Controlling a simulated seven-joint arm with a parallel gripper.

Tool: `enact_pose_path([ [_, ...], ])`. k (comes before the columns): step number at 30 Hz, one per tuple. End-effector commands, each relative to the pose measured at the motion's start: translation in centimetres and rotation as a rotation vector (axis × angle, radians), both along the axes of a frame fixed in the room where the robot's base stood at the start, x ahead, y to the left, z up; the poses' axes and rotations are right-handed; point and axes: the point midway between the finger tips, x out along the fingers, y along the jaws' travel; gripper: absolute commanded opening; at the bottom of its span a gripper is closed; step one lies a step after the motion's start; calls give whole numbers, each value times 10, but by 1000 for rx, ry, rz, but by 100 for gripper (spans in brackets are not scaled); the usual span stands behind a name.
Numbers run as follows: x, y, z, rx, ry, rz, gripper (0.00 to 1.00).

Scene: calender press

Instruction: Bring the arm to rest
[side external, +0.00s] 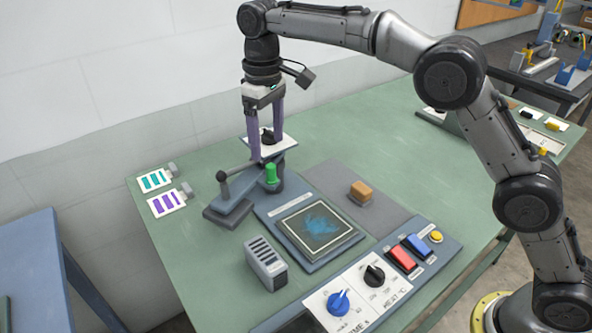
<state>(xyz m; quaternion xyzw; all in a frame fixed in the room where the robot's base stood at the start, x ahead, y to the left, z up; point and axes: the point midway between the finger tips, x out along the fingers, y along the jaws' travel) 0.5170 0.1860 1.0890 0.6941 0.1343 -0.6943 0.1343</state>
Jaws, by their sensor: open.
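My gripper (267,153) points straight down over the green table (200,235), near its back left. Its two purple fingers are apart and open. A white plate (287,141) with a black knob (267,136) shows between and behind the fingers. I cannot tell whether the fingers touch it. Just below is the press (232,204), a blue-grey block with a dark lever arm and a round post. A green knob (271,173) stands beside the post. My arm reaches in from the right, raised and bent over the table.
A framed dark plate with blue specks (320,226) lies in front of the press. An orange-brown block (360,191) rests on a grey mat (340,180). A slotted grey holder (266,262) and a control panel (362,306) are nearer. Sample cards (165,202) lie left. The back middle table is clear.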

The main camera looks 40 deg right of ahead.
Motion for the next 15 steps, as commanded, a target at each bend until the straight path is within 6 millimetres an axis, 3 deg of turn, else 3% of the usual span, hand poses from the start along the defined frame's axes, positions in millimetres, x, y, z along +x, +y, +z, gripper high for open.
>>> enact_pose_path([
  [5,1,-4,2,1,-4,-8,80],
  [7,1,-10,17,11,-29,-18,80],
  [11,-11,-33,67,34,-104,-52,80],
  [15,-49,-69,115,49,-162,-100,80],
])
